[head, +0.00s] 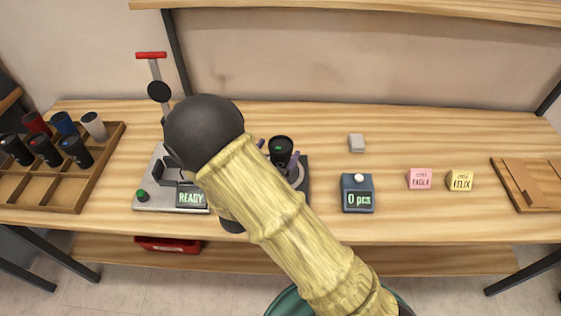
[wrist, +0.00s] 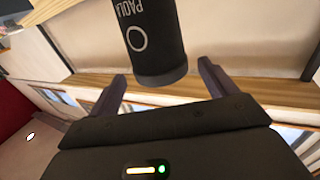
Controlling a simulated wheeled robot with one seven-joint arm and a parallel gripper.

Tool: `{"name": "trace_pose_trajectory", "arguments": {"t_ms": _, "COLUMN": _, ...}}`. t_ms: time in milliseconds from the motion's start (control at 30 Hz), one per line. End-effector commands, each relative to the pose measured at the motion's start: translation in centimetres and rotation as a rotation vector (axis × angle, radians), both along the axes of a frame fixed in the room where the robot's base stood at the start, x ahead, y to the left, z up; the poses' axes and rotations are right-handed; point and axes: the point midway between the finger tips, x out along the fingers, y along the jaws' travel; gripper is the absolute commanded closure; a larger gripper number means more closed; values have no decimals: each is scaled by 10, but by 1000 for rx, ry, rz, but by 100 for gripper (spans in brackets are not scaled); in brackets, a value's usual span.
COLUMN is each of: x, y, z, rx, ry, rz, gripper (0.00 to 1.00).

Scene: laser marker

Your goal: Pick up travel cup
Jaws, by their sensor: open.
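A black travel cup (head: 281,146) with a dark lid stands at the middle of the table, partly behind my arm. In the wrist view the black cup (wrist: 150,42) carries white lettering that reads PAOLA and a white ring. My gripper (wrist: 163,76) is open, with one purple finger on each side of the cup's end and a visible gap at each side. In the head view the purple fingertips of my gripper (head: 277,153) show beside the cup. My arm hides the rest of the gripper and the cup's lower part.
A wooden tray (head: 118,140) of several cups stands at left. A marking machine (head: 155,203) reads READY, partly behind my arm. A counter box (head: 357,200) reads 0 pcs. A pink note block (head: 419,179), a yellow one (head: 459,180) and a wooden board (head: 505,188) lie right.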

Motion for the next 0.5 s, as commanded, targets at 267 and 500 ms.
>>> {"name": "trace_pose_trajectory", "arguments": {"t_ms": 267, "x": 13, "y": -5, "z": 2, "rx": 0, "ry": -1, "rz": -2, "gripper": 16}}
{"name": "trace_pose_trajectory", "arguments": {"t_ms": 500, "x": 44, "y": -18, "z": 2, "rx": 0, "ry": -1, "rz": -1, "gripper": 16}}
